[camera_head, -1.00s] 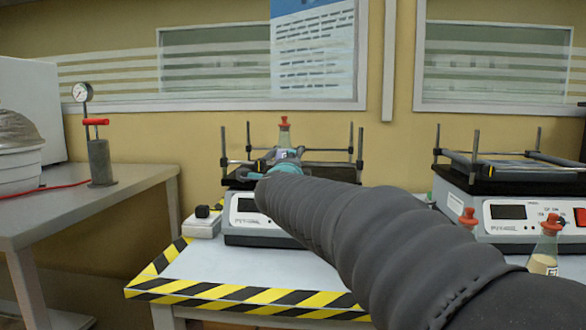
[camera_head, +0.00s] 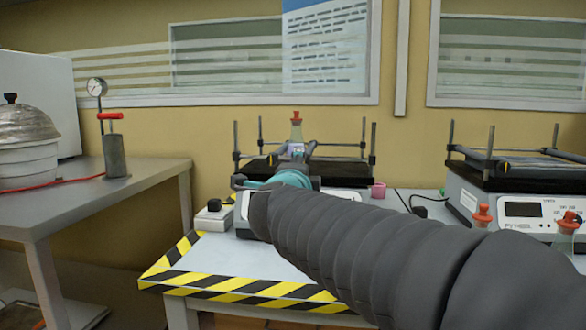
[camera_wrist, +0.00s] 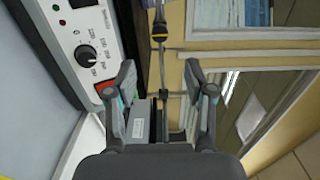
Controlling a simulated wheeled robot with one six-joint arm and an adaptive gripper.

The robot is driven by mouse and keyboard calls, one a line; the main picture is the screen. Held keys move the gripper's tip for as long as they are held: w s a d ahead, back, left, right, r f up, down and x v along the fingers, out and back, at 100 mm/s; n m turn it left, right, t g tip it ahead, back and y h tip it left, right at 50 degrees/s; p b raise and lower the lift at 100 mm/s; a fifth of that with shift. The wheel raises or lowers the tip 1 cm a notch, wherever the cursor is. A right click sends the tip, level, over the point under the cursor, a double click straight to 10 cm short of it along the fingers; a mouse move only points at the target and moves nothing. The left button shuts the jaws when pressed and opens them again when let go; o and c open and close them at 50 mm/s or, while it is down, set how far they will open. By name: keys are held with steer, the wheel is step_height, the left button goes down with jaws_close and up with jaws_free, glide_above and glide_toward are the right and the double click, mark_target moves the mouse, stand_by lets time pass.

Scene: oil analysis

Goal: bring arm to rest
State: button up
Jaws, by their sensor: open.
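My arm reaches across the head view from the lower right toward the left shaker. My gripper (camera_wrist: 163,92) is open in the wrist view, its two fingers apart with nothing between them. In the head view the gripper's teal and grey end (camera_head: 295,172) is in front of the left shaker (camera_head: 345,170), and the arm hides part of that shaker. A flask with a red stopper (camera_head: 297,132) stands upright at the left shaker, just behind the gripper. Whether they touch cannot be told.
The right shaker (camera_head: 520,208) stands on the same table (camera_head: 230,262), with two red-stoppered flasks (camera_head: 482,218) in front. A side table (camera_head: 120,185) at left holds a gauge stand (camera_head: 113,150) and a covered white pot (camera_head: 25,160). The striped table corner is clear.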

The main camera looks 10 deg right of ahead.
steer(key=shift+s+a, duration=0.15)
steer(key=shift+s, duration=0.45)
steer(key=a+f+n+g+y, duration=0.1)
steer(key=a+f+n+y, duration=0.5)
steer(key=a+n+y, duration=0.4)
steer(key=s+a+f+n+g+y, duration=0.25)
steer(key=s+f+n+g, duration=0.25)
steer(key=s+f+n, duration=0.35)
steer(key=s+d+f+n+g+h+p, duration=0.2)
steer(key=s+d+f+n+g+h, duration=0.25)
steer(key=s+f, duration=0.5)
steer(key=s+d+f+m+g+h+p, duration=0.1)
steer(key=s+d+h+p, duration=0.1)
steer(key=s+d, duration=0.8)
steer(key=shift+d+f, duration=0.15)
steer(key=shift+d, duration=0.75)
